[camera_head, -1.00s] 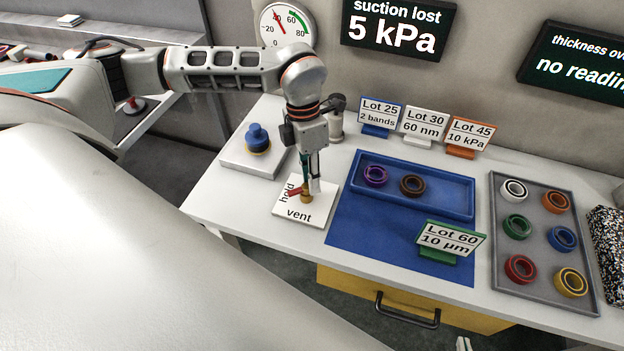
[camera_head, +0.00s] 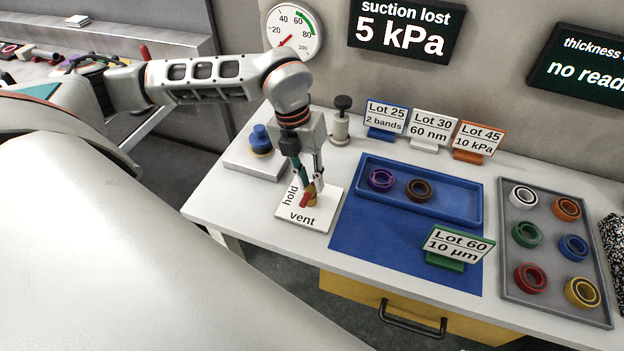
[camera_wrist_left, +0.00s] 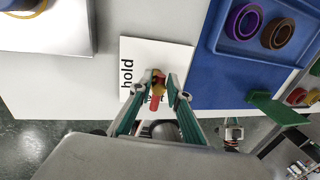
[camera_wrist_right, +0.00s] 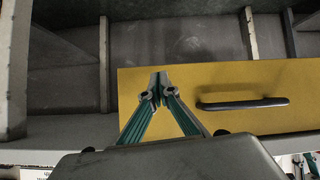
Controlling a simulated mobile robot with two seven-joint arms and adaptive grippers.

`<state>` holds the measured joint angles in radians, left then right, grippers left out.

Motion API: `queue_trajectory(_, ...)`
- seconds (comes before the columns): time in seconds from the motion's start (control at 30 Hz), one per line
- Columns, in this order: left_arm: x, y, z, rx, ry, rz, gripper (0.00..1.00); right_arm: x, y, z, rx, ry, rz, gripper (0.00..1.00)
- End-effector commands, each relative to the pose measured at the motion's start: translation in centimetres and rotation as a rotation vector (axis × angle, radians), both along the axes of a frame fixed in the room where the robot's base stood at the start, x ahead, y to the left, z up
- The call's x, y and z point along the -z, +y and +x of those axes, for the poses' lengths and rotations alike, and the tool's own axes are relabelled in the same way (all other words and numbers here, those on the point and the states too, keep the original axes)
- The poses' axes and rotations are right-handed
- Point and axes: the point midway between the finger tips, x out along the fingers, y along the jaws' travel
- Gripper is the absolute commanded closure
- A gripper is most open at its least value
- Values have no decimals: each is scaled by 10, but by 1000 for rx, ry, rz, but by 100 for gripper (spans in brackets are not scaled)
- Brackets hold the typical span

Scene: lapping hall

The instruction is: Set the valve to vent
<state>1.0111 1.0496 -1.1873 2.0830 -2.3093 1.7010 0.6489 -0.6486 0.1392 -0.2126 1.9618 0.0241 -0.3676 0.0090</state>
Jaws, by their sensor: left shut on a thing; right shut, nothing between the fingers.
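The valve has a red handle on a brass body (camera_head: 308,199) and sits on a white plate (camera_head: 322,207) marked "hold" on its left side and "vent" on its front side. My left gripper (camera_head: 311,184) is shut on the red valve handle (camera_wrist_left: 156,101), which points toward the "vent" side. In the left wrist view the fingers (camera_wrist_left: 159,90) sit on both sides of the valve and partly cover the word "vent". My right gripper (camera_wrist_right: 158,92) is shut and empty in front of the yellow drawer (camera_wrist_right: 180,95). The gauge (camera_head: 294,32) needle points low, and a screen (camera_head: 405,28) reads "suction lost 5 kPa".
A blue knob on a white block (camera_head: 258,142) stands left of the valve plate. A black-topped post (camera_head: 341,122) stands behind. A blue tray (camera_head: 440,208) with two rings, a grey tray (camera_head: 549,262) with several rings and lot signs lie to the right.

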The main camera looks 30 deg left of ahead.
Motion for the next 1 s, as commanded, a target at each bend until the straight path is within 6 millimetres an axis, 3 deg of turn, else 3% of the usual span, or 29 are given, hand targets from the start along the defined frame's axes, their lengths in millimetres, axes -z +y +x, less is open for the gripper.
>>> queue_trajectory(0.67,0,1,-1,-56,1,1,100,2,0,0,0,1,0,100)
queue_trajectory(0.7,0,1,-1,-56,1,1,73,2,0,0,0,1,0,100)
queue_trajectory(0.73,0,1,-1,-56,1,1,66,2,0,0,0,1,0,100)
queue_trajectory(1.0,0,1,-1,-55,1,1,66,2,0,0,0,1,0,100)
